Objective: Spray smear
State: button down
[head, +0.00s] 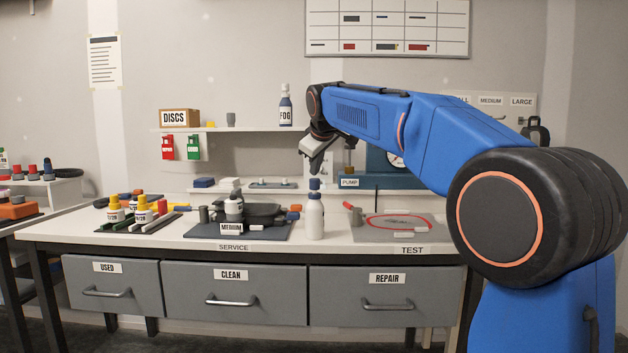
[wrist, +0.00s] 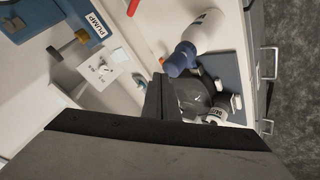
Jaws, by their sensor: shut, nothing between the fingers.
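A white bottle (head: 315,220) with a dark blue top stands upright on the bench, between the grey service mat and the test mat. It also shows in the wrist view (wrist: 207,33). My gripper (head: 314,172) is shut and empty, pointing down just above the bottle's top and apart from it. In the wrist view its dark fingers (wrist: 160,95) show beside the blue top. A red ring (head: 372,226) lies on the grey test mat (head: 425,230), with a faint mark inside; I cannot make out that mark clearly. A second bottle labelled FOG (head: 285,108) stands on the upper shelf.
Yellow-capped bottles (head: 116,208) stand further left. A blue pump unit (head: 376,168) is behind the test mat. Drawers CLEAN (head: 190,285) and REPAIR (head: 345,285) are shut.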

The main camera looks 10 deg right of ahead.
jog(key=shift+f, duration=0.55)
dwell(0.6)
jog(key=shift+r, duration=1.05)
jog(key=shift+r, duration=0.1)
jog(key=shift+r, duration=2.9)
jog(key=m+g, duration=0.1)
jog(key=m, duration=0.1)
send_near(316, 179)
jog(key=s+d+f, duration=0.2)
jog(key=s+d, duration=0.1)
jog(key=s, duration=0.1)
jog(key=s+d+f+m+g, duration=0.3)
jog(key=s+f+m, duration=0.3)
jog(key=s+f, duration=3.2)
jog(key=s, duration=0.3)
jog(key=shift+s+d+f+y, duration=0.2)
jog(key=shift+s+y, duration=0.05)
jog(key=shift+y, duration=0.05)
